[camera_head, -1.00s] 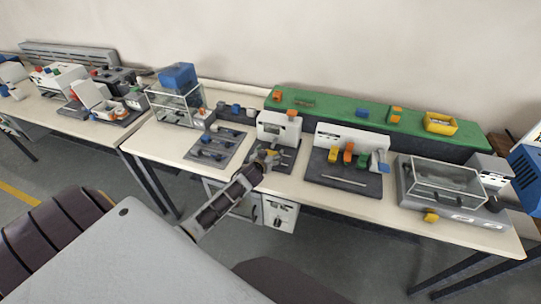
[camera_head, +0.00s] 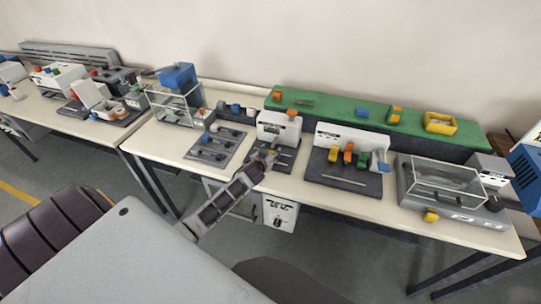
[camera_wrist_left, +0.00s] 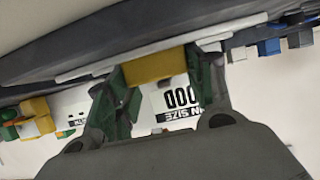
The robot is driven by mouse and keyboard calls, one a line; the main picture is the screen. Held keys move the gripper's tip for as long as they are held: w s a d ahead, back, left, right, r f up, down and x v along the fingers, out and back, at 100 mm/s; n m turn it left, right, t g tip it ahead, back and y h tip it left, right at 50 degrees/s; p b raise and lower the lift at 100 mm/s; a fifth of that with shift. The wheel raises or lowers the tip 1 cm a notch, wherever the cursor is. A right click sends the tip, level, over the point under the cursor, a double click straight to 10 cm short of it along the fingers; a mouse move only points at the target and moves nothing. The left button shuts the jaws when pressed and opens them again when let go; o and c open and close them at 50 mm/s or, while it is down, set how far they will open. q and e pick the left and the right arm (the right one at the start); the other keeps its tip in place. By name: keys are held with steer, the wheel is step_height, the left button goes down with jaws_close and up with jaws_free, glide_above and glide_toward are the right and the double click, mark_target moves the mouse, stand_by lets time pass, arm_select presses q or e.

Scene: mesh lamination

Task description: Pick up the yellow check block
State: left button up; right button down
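The yellow check block (camera_wrist_left: 153,67) shows in the left wrist view between the two green-padded fingers of my left gripper (camera_wrist_left: 157,85). The fingers touch it on both sides, so the gripper looks shut on it. In the head view my left gripper (camera_head: 268,155) is at the front of a white gauge unit (camera_head: 279,127) on the middle table. There the block is small and mostly hidden by the fingers. A white label with black print lies behind the fingers in the wrist view. My right gripper is in neither view.
A dark plate with several tools (camera_head: 215,147) lies left of the gripper. To the right stands a dark fixture with coloured blocks (camera_head: 345,180), then a clear-covered unit (camera_head: 445,180). A green shelf (camera_head: 345,107) with a yellow bin (camera_head: 440,123) runs along the back.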

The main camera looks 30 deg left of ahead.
mark_target(270, 153)
arm_select(q)
steer(key=shift+c, duration=1.4)
steer(key=shift+r, duration=0.1)
step_height(270, 153, up, 10)
